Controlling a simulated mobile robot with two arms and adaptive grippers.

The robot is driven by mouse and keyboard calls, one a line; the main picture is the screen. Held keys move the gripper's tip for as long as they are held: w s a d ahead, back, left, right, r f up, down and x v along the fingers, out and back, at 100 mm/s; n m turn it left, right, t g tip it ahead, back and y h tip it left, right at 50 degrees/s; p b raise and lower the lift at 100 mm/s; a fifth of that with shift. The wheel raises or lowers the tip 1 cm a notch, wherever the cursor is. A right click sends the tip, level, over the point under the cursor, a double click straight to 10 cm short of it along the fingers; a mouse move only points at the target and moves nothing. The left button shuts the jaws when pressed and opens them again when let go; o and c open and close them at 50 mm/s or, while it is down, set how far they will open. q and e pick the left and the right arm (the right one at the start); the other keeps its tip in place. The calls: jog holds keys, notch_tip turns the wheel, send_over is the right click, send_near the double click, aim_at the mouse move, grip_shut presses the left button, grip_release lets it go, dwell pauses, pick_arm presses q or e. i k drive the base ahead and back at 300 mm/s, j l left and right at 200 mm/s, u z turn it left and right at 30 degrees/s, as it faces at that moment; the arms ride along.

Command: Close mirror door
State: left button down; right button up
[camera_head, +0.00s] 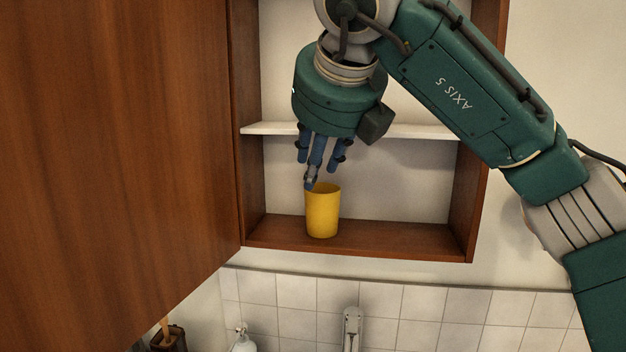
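The mirror door (115,130) is a large brown wooden panel that fills the left of the head view. It stands open, swung out from the left side of the wooden cabinet (400,240); I see only its wood face, no mirror surface. My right gripper (316,175) comes in from the right and points down in front of the cabinet opening. Its fingertips are just above or at the rim of a yellow cup (322,212). I cannot tell whether they touch it or how far the fingers are apart. My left gripper is not in view.
The yellow cup stands upright on the cabinet's bottom board. A white shelf (420,131) crosses the cabinet above it. Below are white wall tiles (420,310), a faucet (352,325), a white bottle (243,341) and a dark holder (168,338) with a wooden handle.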

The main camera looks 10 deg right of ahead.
aim_at(119, 201)
jog(key=k, duration=2)
